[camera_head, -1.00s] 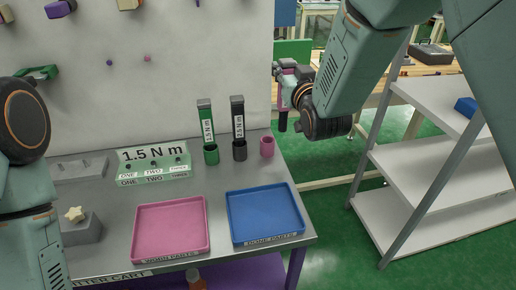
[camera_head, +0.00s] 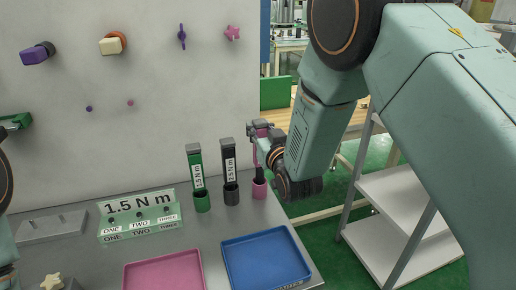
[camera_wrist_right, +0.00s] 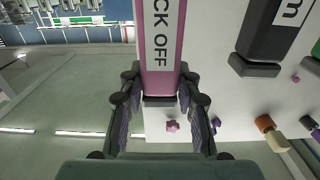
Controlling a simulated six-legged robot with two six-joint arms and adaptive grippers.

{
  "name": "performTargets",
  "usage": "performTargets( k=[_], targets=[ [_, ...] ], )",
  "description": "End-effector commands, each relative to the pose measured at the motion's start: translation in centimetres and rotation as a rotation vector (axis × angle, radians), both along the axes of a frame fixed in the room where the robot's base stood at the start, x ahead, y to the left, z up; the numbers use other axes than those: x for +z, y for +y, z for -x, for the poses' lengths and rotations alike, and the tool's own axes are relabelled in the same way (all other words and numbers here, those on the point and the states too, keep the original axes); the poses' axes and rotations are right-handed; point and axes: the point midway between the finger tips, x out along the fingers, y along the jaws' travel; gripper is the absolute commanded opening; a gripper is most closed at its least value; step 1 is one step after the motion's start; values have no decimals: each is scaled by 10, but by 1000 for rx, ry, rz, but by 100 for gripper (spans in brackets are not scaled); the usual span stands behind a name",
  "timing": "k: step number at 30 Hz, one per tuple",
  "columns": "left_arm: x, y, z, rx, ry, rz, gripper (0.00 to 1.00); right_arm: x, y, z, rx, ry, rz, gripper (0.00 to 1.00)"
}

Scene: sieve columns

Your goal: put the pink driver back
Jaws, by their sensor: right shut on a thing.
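The pink driver (camera_head: 255,155) stands roughly upright at the right end of the driver row. Its dark lower end meets the mouth of the pink holder cup (camera_head: 259,189); how deep it sits I cannot tell. My right gripper (camera_head: 262,134) is shut on the driver near its top. In the right wrist view the pink driver (camera_wrist_right: 160,30), with a white label reading "CK OFF", runs between the fingers of the right gripper (camera_wrist_right: 160,98). Part of my left arm shows at the left edge; its gripper is out of view.
A green driver (camera_head: 195,165) and a black driver (camera_head: 228,160) stand in cups just left of the pink one. A blue tray (camera_head: 224,262) and a pink tray (camera_head: 128,275) lie in front. White shelves (camera_head: 385,205) stand to the right.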

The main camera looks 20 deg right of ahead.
Motion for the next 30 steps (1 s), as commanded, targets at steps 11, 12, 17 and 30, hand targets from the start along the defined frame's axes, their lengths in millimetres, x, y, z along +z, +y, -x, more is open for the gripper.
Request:
performTargets(
  k=[11,12,17,30],
  targets=[
    [-6,0,0,0,0,0,40,-38,3,-2,0,-3,0,0],
    [-6,0,0,0,0,0,40,-38,3,-3,1,-4,0,0],
    [-6,0,0,0,0,0,40,-37,4,-4,1,-4,0,0],
    [-7,0,0,0,0,0,40,-41,4,-3,1,0,0,55]
  ],
)
